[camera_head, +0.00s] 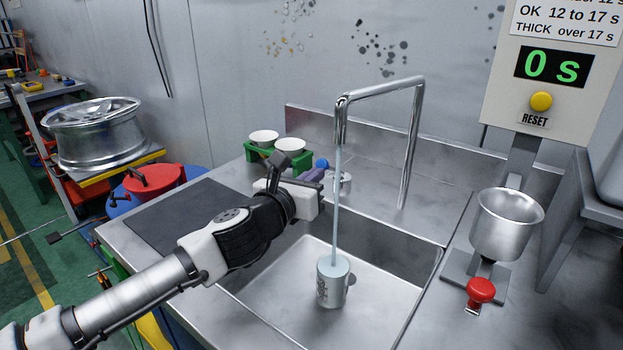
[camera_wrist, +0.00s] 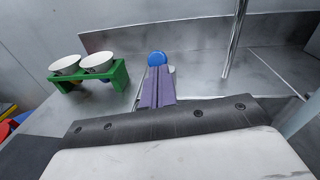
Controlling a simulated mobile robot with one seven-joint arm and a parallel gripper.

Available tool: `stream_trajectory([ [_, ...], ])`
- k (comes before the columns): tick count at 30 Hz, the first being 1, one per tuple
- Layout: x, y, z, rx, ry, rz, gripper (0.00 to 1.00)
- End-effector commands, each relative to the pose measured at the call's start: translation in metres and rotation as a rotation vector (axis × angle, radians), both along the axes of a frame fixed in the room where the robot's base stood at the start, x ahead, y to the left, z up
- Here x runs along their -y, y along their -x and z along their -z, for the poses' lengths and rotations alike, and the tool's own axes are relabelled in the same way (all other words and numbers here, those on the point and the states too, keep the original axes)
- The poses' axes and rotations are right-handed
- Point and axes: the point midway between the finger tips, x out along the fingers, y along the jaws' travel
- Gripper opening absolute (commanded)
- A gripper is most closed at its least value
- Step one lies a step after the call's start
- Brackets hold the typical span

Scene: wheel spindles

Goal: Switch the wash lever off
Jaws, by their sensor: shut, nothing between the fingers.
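The wash lever's blue knob (camera_head: 321,163) sticks up beside a small metal body (camera_head: 341,184) at the back left of the sink. My gripper (camera_head: 316,172) has its purple fingers shut and empty, right at the knob; in the wrist view the fingertips (camera_wrist: 158,70) lie just in front of the blue knob (camera_wrist: 157,58) and cover its lower part. I cannot tell whether they touch. A thin stream of water (camera_head: 337,200) runs from the bent metal tap (camera_head: 415,110) down to a metal cup (camera_head: 333,280) in the sink.
The sink basin (camera_head: 270,292) lies below my arm. A green rack (camera_head: 262,155) with two white cups stands left of my gripper. A metal funnel cup (camera_head: 507,225), a red knob (camera_head: 481,290) and a display reading 0 s (camera_head: 552,66) are at the right.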

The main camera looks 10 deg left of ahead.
Motion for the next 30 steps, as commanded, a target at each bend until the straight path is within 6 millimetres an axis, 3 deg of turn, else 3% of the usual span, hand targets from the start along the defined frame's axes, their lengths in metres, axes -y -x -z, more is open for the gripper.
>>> stream_trajectory([
  [17, 0.004, -0.010, -0.022, 0.000, -0.003, 0.000, 0.00],
  [30, 0.018, -0.043, -0.061, 0.000, -0.002, 0.002, 0.00],
])
